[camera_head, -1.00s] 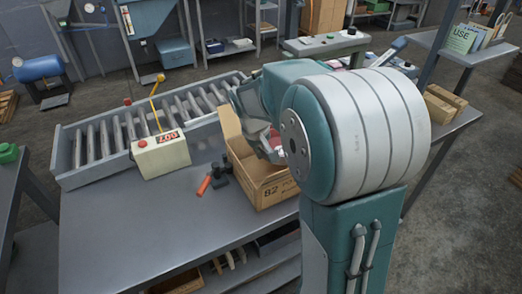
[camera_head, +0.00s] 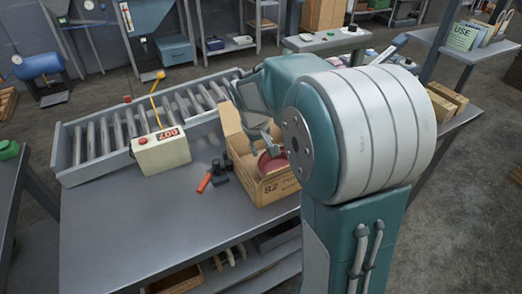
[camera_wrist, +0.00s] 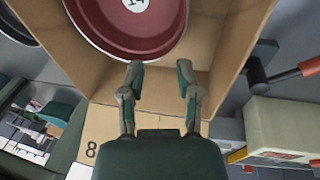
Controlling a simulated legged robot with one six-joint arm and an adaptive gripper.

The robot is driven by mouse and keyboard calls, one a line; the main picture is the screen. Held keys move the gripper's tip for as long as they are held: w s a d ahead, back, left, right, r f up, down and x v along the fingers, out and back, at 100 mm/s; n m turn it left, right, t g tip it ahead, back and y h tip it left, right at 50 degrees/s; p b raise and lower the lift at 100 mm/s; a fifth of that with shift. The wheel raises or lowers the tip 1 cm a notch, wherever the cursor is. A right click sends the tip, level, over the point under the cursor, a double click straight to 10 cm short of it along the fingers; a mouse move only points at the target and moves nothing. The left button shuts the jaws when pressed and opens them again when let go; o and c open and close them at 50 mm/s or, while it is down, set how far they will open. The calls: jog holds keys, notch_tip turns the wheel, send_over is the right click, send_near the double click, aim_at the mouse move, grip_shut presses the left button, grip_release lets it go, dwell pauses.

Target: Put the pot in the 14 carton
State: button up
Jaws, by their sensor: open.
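The pot (camera_head: 270,163) is red and round. It lies inside an open cardboard carton (camera_head: 277,187) marked 82 on its front. In the wrist view the pot (camera_wrist: 128,32) shows its dark red inside and a white round label with dark marks, cut by the top edge. The carton (camera_wrist: 228,45) walls surround it there. My gripper (camera_wrist: 159,70) is open, its two fingers apart with nothing between them, close to the pot's rim and over the carton. In the head view my arm hides the carton's right side and part of the pot.
A cream box with a red display (camera_head: 161,153) and a yellow lever stands left of the carton. A tool with an orange handle (camera_head: 205,183) lies beside the carton. A roller conveyor (camera_head: 120,130) runs behind. The front left of the table (camera_head: 140,230) is clear.

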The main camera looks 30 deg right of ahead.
jog(key=v, duration=1.2)
jog(key=s+a+f+t+y, duration=0.1)
jog(key=s+a, duration=0.3)
jog(key=s, duration=0.6)
jog(key=s+a+f+t+y, duration=0.1)
jog(key=s+a+f+t, duration=0.1)
jog(key=s, duration=0.8)
jog(key=shift+s+a+t, duration=0.25)
jog(key=shift+a+t, duration=0.45)
jog(key=shift+a, duration=0.2)
